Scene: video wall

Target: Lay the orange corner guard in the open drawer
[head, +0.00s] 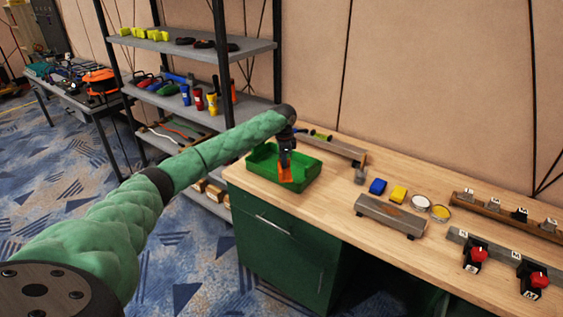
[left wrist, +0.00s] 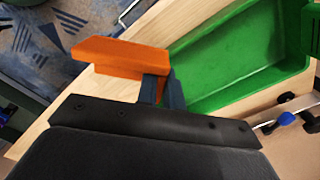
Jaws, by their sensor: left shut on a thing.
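The orange corner guard (head: 286,175) is held in my left gripper (head: 286,160), which is shut on it and points down. In the left wrist view the guard (left wrist: 118,56) sits at the fingertips (left wrist: 160,88). It appears over the bare wood beside a green open-topped tray (left wrist: 248,88), not over its floor. In the head view the guard overlaps the tray's near wall (head: 263,174); its exact height is unclear. The tray stands on the workbench top. Below it, the green cabinet's drawer front (head: 272,222) looks shut. My right gripper is not in view.
A long bar (head: 335,148) stands behind the tray. A tool shelf (head: 175,95) rises at the back left.

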